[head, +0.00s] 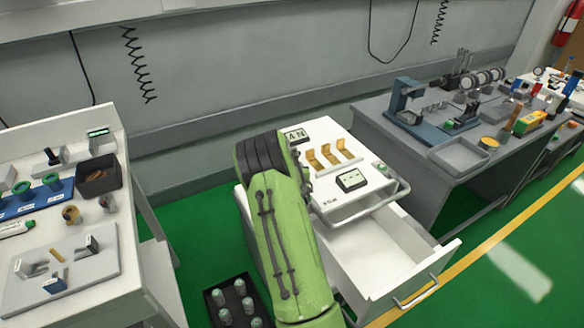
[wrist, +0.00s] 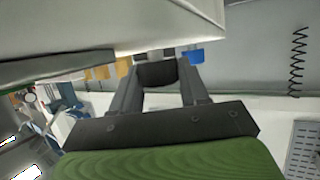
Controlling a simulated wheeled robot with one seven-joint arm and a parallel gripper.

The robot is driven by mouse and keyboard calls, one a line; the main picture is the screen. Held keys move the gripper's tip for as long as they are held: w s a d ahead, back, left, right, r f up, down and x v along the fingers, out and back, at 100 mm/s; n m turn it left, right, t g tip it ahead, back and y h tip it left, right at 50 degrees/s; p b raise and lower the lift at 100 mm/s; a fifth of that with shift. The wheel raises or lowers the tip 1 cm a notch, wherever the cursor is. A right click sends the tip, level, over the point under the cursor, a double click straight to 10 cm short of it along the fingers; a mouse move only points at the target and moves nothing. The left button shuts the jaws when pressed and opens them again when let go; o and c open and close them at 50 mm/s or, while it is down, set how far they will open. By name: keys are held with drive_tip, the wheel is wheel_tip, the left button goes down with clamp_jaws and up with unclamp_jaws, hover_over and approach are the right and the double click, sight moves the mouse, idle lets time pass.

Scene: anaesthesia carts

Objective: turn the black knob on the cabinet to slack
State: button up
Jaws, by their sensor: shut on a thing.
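The white cabinet (head: 328,133) stands at the centre of the head view, with its front drawer (head: 405,262) pulled open. My green arm covers the cabinet's left side, and the knob and my gripper are hidden behind it there. In the wrist view the black knob (wrist: 157,73) is a dark round piece under the pale cabinet edge (wrist: 150,28). My gripper (wrist: 160,80) has one finger on each side of the knob and is shut on it. The knob's markings and pointer cannot be seen, so its setting cannot be told.
A black tray of several grey vials (head: 238,300) lies low, left of my arm. A white cart with tools (head: 70,230) stands at left. A grey bench with instruments (head: 440,120) stands at right. Green floor (head: 185,215) shows between the left cart and my arm.

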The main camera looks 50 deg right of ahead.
drive_tip(key=shift+r, duration=0.1)
drive_tip(key=o, duration=1)
drive_tip(key=shift+w+d, duration=0.1)
drive_tip(key=p+v, duration=0.1)
drive_tip(key=v, duration=1.4)
drive_tip(key=shift+s+a+p, duration=0.25)
drive_tip(key=shift+s+p, duration=0.1)
